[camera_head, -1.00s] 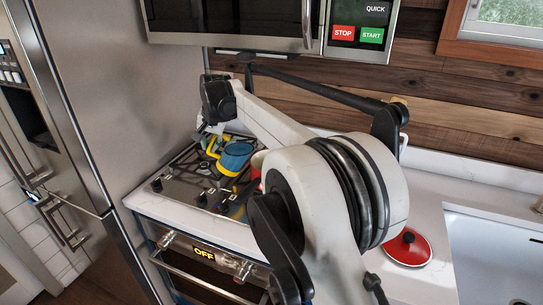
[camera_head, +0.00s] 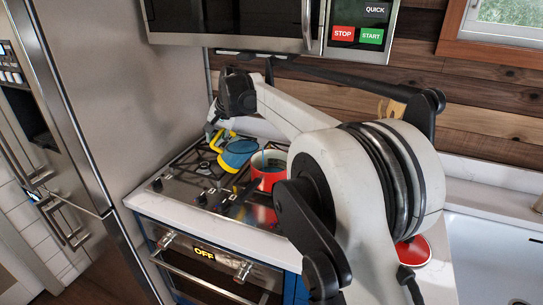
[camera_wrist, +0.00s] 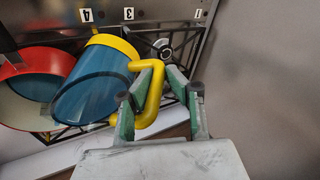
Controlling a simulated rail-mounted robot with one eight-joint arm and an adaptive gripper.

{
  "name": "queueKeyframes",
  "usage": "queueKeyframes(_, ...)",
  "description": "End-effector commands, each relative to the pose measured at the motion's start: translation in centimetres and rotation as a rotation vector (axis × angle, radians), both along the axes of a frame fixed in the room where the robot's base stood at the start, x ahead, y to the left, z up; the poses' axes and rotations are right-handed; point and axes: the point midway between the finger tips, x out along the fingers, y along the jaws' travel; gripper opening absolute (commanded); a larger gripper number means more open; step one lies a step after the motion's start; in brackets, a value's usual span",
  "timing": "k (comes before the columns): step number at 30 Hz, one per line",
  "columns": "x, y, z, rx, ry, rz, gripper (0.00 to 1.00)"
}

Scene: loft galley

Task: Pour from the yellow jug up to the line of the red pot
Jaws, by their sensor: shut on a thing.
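The yellow jug (camera_head: 238,153) has a blue body and a yellow handle. It is tilted above the stove, beside and slightly above the red pot (camera_head: 268,179). A thin blue streak shows at the pot's opening, possibly liquid; its source is unclear. In the wrist view my gripper (camera_wrist: 150,101) is shut on the handle of the jug (camera_wrist: 92,84). The red pot (camera_wrist: 50,62) is at the left there, with a pale interior, partly hidden by the jug. Its line and liquid level cannot be made out.
A gas stove (camera_head: 184,178) with black grates lies below. A steel fridge (camera_head: 110,90) stands left and a microwave (camera_head: 230,22) hangs above. A red lid (camera_head: 414,251) lies on the counter near the sink (camera_head: 490,255), partly behind my arm.

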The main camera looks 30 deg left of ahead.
Motion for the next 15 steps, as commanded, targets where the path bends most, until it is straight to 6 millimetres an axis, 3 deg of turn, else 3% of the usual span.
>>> queueKeyframes(15,0.31,-0.27,0.66,0.032,0.026,0.000,0.00)
